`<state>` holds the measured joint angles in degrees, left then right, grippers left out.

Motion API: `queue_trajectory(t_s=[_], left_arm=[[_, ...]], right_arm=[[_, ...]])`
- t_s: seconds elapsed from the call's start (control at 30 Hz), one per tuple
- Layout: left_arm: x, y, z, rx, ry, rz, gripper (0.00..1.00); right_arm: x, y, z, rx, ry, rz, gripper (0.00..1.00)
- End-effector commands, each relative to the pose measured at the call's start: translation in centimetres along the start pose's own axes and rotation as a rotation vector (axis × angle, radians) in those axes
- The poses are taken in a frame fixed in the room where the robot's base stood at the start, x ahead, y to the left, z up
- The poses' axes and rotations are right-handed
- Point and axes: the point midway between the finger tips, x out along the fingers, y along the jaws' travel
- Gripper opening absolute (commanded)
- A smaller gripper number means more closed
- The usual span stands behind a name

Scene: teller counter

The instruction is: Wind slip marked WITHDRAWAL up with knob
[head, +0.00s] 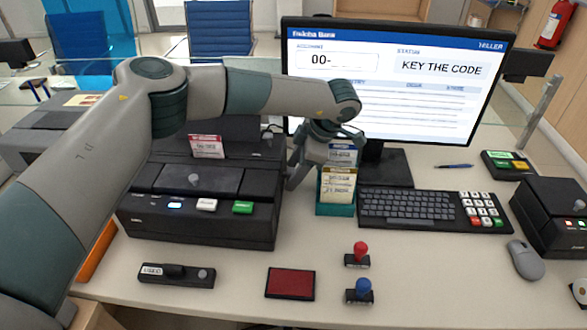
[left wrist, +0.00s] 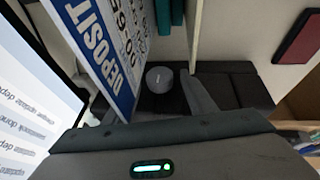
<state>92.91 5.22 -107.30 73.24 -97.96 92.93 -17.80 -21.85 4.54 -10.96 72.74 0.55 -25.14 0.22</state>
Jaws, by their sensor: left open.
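My left gripper (head: 308,160) is open beside the teal slip holder (head: 335,209), in front of the monitor. The holder has a blue-headed slip (head: 343,154) behind a yellowish slip (head: 339,187). In the left wrist view a blue-headed slip marked DEPOSIT (left wrist: 97,45) stands close to my gripper, partly hiding it; I cannot tell whether they touch. A red-headed slip (head: 207,146) stands at the back of the black machine (head: 150,222); its marking is too small to read. No slip marked WITHDRAWAL is legible.
The monitor (head: 395,70) reads KEY THE CODE. A keyboard (head: 408,209) lies right of the holder. In front are a dark stamp (head: 176,274), a red ink pad (head: 290,283), and red (head: 360,252) and blue (head: 360,288) stamps. A mouse (head: 525,260) is at right.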

Motion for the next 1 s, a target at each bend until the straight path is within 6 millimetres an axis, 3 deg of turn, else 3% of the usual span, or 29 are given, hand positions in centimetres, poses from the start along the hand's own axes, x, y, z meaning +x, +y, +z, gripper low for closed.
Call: queue_trajectory(t_s=[0.4, 0.6, 1.0], left_arm=[[0.6, 0.04, -0.01, 0.0, 0.0, 0.001, 0.51], [0.58, 0.03, 0.0, 0.0, 0.0, 0.001, 0.1], [0.66, -0.01, 0.03, -0.006, -0.001, 0.014, 0.1]], right_arm=[[0.01, -0.09, -0.12, 0.0, 0.009, -0.001, 0.31], [0.01, -0.12, -0.12, 0.001, 0.008, -0.001, 0.31], [0.25, -0.08, 0.2, 0.001, -0.01, -0.001, 0.31]])
